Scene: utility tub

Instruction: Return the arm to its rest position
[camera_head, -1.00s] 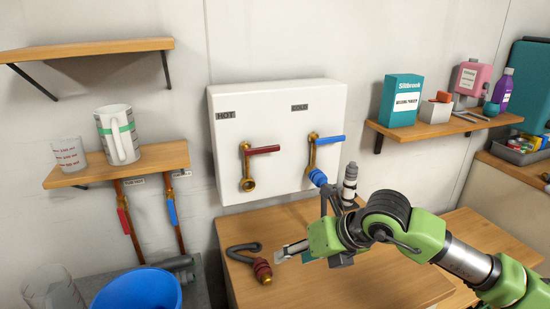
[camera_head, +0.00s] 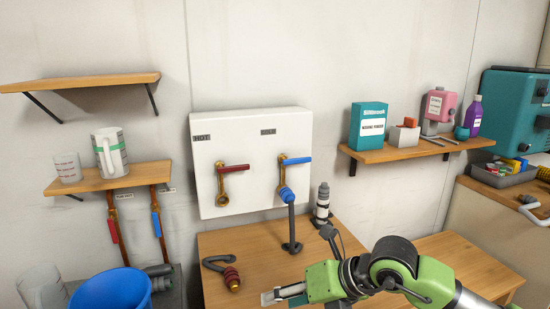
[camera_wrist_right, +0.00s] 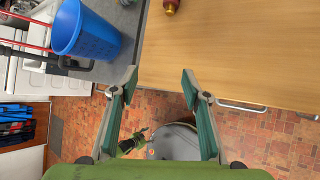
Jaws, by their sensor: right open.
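My right arm (camera_head: 410,272) comes in from the lower right in the head view. My right gripper (camera_head: 281,294) is at the bottom of that view, over the front of the wooden table (camera_head: 245,245). In the right wrist view the right gripper (camera_wrist_right: 160,82) has its two green-padded fingers spread wide with nothing between them. It is apart from the hot tap's red handle (camera_head: 233,168), the cold tap's blue handle (camera_head: 296,160) and the grey hose (camera_head: 291,228) that hangs from the cold tap. My left gripper is not seen.
A grey hose with a red fitting (camera_head: 231,277) lies on the table, left of the gripper. A blue bucket (camera_head: 112,289) stands at lower left. A black-and-white bottle-like part (camera_head: 322,205) stands at the table's back. Wall shelves (camera_head: 420,150) hold boxes and bottles.

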